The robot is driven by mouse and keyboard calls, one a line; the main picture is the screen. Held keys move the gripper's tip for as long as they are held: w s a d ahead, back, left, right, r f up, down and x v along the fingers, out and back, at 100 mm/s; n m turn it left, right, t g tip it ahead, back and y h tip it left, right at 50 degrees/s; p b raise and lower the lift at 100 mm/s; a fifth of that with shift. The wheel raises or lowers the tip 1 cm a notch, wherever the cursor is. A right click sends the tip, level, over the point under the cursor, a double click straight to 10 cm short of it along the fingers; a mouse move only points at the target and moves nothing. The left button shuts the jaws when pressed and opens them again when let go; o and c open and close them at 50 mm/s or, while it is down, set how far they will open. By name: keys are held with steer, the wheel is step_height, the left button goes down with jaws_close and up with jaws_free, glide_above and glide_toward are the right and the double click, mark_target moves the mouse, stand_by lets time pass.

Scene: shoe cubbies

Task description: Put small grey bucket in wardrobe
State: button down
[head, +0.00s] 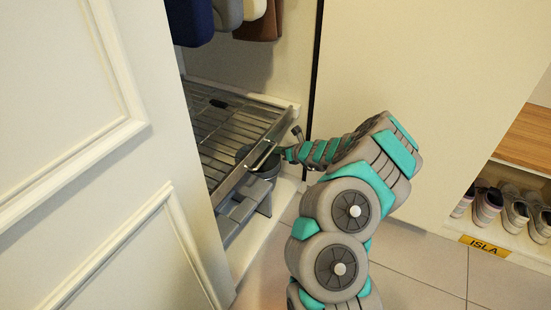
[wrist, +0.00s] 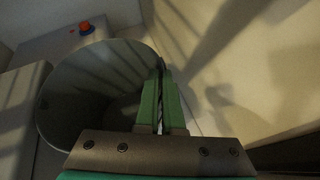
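The small grey bucket (wrist: 85,95) shows in the wrist view with its round opening facing the camera; I see no contents in its shaded inside. My gripper (wrist: 160,75) has its two green fingers close together at the bucket's right rim, seemingly with the rim between them. In the head view my gripper (head: 272,154) reaches into the open wardrobe (head: 285,205), at the front right of its wire shelf (head: 225,130). The bucket (head: 266,171) is partly hidden there by the shelf's front rail. I cannot tell whether it rests on anything.
A white panelled door (head: 90,170) fills the left. Clothes (head: 228,14) hang above the shelf. A grey slatted piece (head: 235,212) lies low in the wardrobe. Shoes (head: 514,212) stand in a cubby at right, labelled ISLA. A red-orange knob (wrist: 86,28) shows beyond the bucket.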

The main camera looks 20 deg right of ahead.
steer(key=shift+f+b, duration=0.4)
steer(key=shift+f, duration=1.45)
steer(key=c, duration=1)
jaws_free()
steer(key=shift+c, duration=0.2)
steer(key=shift+d+r, duration=0.1)
steer(key=shift+r, duration=0.1)
steer(key=p, duration=0.2)
glide_toward(276, 156)
steer(key=shift+s+d, duration=0.35)
steer(key=shift+d, duration=0.15)
